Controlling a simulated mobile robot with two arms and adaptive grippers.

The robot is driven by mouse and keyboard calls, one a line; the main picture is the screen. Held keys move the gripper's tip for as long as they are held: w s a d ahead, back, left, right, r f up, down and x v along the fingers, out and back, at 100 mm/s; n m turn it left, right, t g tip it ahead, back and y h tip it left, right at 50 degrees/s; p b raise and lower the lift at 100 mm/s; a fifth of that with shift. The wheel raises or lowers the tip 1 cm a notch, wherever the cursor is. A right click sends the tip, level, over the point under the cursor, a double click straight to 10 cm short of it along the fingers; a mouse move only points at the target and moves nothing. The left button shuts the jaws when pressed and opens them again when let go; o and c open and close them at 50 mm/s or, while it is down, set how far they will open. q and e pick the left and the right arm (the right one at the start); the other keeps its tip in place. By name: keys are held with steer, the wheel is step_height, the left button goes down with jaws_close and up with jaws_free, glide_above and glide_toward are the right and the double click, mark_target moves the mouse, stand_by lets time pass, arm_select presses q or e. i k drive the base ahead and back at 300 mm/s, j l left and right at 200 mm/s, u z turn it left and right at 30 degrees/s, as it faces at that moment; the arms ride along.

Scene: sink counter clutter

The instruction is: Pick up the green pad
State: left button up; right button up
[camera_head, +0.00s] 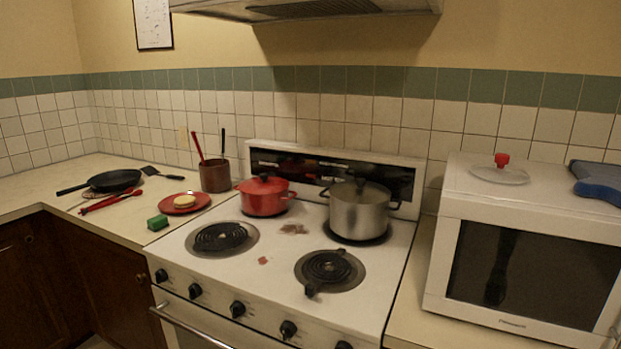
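The green pad (157,222) is a small green block. It lies on the light counter left of the stove, close to the counter's front edge. A red plate (185,203) with a pale yellow round item (184,200) on it sits just behind and to the right of the pad. Neither of my grippers shows in the head view.
A dark pan (114,180), red utensils (103,202) and a brown utensil pot (214,176) stand on the left counter. A red pot (265,196) and a steel pot (359,209) are on the stove. A microwave (535,270) is at the right.

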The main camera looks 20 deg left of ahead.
mark_target(155, 224)
steer(key=u, duration=1.65)
